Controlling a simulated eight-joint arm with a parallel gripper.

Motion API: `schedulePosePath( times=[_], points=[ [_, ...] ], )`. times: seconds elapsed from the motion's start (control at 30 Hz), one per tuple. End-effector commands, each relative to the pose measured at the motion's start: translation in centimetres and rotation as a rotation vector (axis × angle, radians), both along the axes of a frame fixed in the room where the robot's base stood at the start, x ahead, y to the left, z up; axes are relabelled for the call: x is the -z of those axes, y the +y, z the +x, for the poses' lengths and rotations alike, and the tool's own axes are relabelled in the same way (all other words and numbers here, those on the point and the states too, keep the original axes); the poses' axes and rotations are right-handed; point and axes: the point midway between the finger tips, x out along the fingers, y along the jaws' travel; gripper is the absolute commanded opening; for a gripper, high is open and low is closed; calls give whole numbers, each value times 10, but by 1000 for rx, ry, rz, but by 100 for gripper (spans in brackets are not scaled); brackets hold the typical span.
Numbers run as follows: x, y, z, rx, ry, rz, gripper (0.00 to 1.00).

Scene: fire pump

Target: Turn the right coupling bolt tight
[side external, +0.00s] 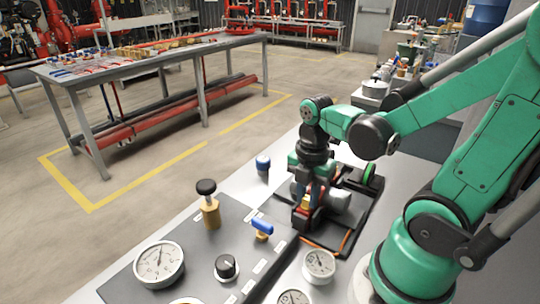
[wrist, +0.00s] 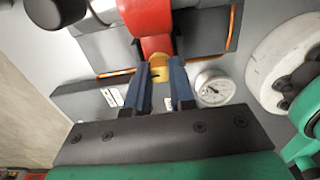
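The pump's red coupling part (wrist: 152,20) shows at the top of the wrist view, between grey cylindrical housings. A small brass-yellow piece (wrist: 158,73), possibly the coupling bolt, sits below it. My gripper (wrist: 160,68) points at this piece, with one blue-grey fingertip on each side of it. The fingers stand apart. Whether they press on the brass piece or leave a small gap is unclear. In the side external view my gripper (side external: 304,212) is down at the red and yellow coupling area, beside the pump's grey body (side external: 338,196). The arm hides part of the pump.
A grey panel (side external: 190,255) in front carries a gauge (side external: 159,262), a black knob (side external: 227,267), a blue lever (side external: 262,227) and a brass valve with black knob (side external: 210,208). Another gauge (side external: 319,265) stands close to the gripper. A blue-capped fitting (side external: 263,164) stands left of the pump.

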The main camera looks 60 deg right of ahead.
Motion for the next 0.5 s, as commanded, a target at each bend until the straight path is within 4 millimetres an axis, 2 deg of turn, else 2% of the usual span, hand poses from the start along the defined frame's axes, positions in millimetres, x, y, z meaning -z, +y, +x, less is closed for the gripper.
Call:
schedulePosePath(
  times=[0.27,0.5],
  points=[
    [0,0,0,14,0,0,0],
    [0,0,0,112,0,0,0]
  ],
)
